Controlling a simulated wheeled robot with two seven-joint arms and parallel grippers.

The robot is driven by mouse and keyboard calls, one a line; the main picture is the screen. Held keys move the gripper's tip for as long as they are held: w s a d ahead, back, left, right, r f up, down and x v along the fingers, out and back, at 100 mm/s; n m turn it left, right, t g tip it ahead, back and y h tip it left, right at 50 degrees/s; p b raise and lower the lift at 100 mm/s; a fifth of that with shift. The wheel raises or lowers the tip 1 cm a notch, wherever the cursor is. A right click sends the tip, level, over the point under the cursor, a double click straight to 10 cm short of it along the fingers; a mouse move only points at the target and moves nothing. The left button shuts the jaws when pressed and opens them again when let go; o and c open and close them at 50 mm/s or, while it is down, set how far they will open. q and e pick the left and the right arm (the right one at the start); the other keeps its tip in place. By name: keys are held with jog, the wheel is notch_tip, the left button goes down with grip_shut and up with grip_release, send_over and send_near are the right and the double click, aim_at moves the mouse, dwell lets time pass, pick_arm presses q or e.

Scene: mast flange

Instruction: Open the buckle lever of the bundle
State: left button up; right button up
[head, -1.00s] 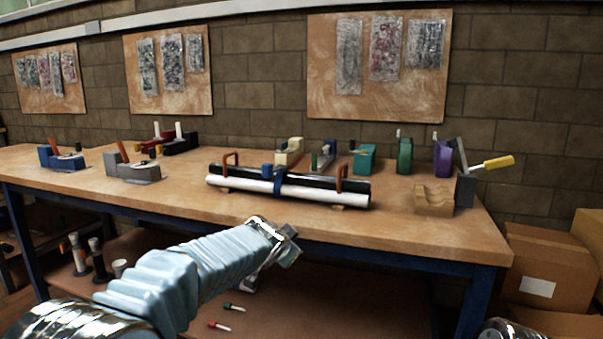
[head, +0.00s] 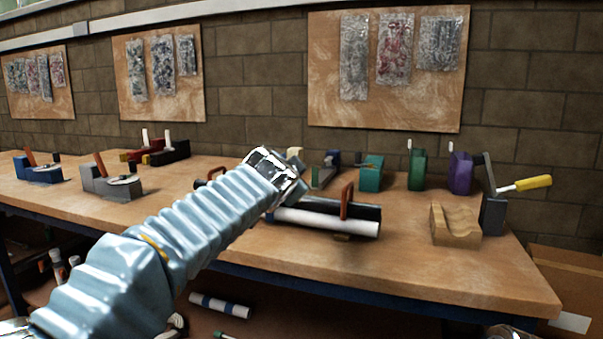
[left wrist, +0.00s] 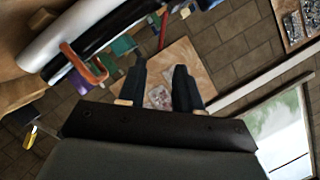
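The bundle is a white tube (head: 325,222) lying against a black tube (head: 368,212) on the workbench, with an orange handle (head: 346,200) at its right end. My left arm crosses in front of the bundle's left and middle parts, so the blue strap and buckle lever are hidden in the head view. In the left wrist view the white tube (left wrist: 55,38), black tube (left wrist: 98,32) and orange handle (left wrist: 84,66) are at the upper left. My left gripper (left wrist: 159,66) is open, with nothing between its fingers.
A wooden cradle (head: 455,226) and a dark clamp with a yellow-handled lever (head: 525,185) stand to the right. Green (head: 417,170) and purple (head: 460,174) blocks stand behind. Grey (head: 112,185) and blue (head: 40,172) tools are at the left. The front right bench top (head: 440,275) is clear.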

pick_arm(q)
jog(key=p+x, duration=0.6)
jog(key=x, duration=0.7)
jog(key=shift+r, duration=0.2)
jog(key=shift+p+x, duration=0.3)
jog(key=shift+x, duration=0.5)
jog(key=shift+f, duration=0.2)
pick_arm(e)
notch_tip(320, 180, up, 7)
jog(key=shift+w+a+f, duration=0.2)
jog(key=shift+a, duration=0.15)
pick_arm(q)
jog(key=shift+s, duration=0.1)
grip_shut()
